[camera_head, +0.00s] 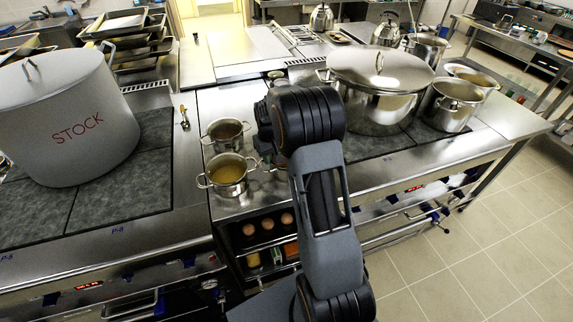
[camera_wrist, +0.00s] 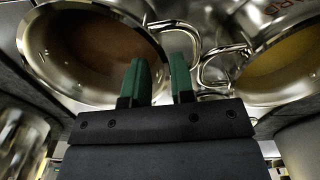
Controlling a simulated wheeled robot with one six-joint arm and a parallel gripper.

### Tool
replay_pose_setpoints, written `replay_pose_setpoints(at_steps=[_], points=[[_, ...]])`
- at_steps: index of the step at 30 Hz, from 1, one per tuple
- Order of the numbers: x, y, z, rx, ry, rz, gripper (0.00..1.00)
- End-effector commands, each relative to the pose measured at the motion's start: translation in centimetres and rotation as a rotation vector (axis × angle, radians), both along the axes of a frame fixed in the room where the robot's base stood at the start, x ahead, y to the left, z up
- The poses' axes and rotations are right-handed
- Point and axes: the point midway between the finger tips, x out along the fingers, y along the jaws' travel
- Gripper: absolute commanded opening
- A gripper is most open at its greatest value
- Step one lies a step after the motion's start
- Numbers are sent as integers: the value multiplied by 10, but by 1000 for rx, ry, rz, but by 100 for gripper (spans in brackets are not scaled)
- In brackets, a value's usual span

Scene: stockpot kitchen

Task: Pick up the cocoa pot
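A small steel pot with brown contents (camera_head: 226,130), which looks like the cocoa pot, stands on the counter left of my arm. It appears to be the brown-filled pot (camera_wrist: 95,50) at left in the wrist view. A second small pot with yellowish liquid (camera_head: 228,172) stands in front of it and seems to be the one at right in the wrist view (camera_wrist: 280,72). My gripper (camera_wrist: 160,78) is open, its two green fingers apart, close to the brown pot's wire handle (camera_wrist: 180,27). Whether the handle lies between the fingers is unclear.
A big STOCK pot (camera_head: 66,120) stands on the left hob. A large lidded pot (camera_head: 375,88) and open pots (camera_head: 450,104) stand right of my arm. Eggs (camera_head: 268,223) sit on a shelf below the counter. The tiled floor (camera_head: 490,250) at right is clear.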

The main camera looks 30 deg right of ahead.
Motion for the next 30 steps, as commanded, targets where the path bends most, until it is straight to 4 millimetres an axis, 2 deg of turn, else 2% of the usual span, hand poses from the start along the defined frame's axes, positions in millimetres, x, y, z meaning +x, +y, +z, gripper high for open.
replay_pose_setpoints(at_steps=[10,20,28,30], points=[[1,-1,-41,0,2,0,23],[1,-1,-50,0,0,0,23],[1,-1,-49,0,0,0,0],[1,-1,-49,0,0,0,0]])
